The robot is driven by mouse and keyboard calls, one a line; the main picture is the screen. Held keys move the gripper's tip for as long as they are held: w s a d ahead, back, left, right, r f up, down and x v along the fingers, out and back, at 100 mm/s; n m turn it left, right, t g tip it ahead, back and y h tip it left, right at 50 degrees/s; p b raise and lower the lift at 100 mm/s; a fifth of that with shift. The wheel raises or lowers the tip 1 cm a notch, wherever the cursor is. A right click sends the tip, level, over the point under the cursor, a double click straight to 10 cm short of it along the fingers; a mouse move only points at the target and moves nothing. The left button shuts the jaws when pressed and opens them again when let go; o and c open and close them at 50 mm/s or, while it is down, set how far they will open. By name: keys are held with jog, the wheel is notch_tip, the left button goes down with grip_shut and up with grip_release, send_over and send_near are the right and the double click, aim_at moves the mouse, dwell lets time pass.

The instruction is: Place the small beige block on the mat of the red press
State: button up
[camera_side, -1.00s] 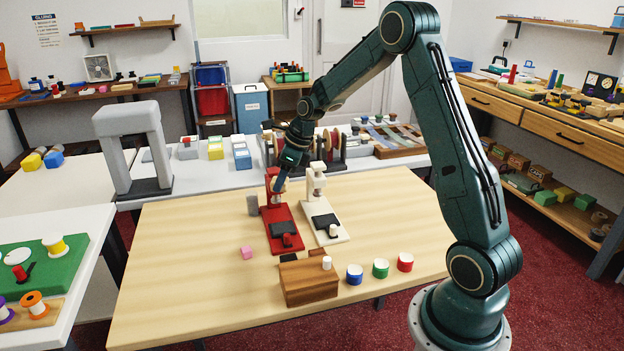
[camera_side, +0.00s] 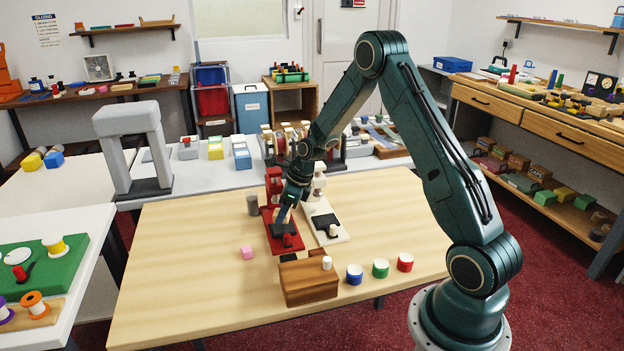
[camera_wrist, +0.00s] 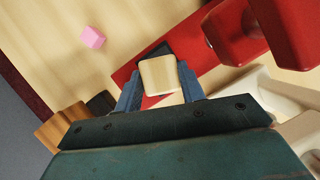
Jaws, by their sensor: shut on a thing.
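The small beige block (camera_wrist: 158,75) sits between the two blue fingers of my gripper (camera_wrist: 159,86) in the wrist view, and they are shut on it. In the side view, my gripper (camera_side: 284,213) points down low over the red press (camera_side: 272,238), in front of its upright. The press's dark mat (camera_wrist: 154,49) shows partly behind the block in the wrist view, so the block is over or at the mat. I cannot tell whether it touches the mat. The block is not clearly visible in the side view.
A cream press (camera_side: 340,237) stands close on the right. A grey cylinder (camera_side: 252,204) stands left of the red press. A pink block (camera_side: 247,252), a wooden block (camera_side: 309,284) and blue, green and red pots (camera_side: 380,269) are nearer the front. The table's left side is clear.

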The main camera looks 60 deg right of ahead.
jog(key=shift+f, duration=1.2)
jog(key=shift+f, duration=0.15)
jog(key=o, duration=1)
jog(key=shift+c, duration=0.2)
jog(key=v, duration=1.2)
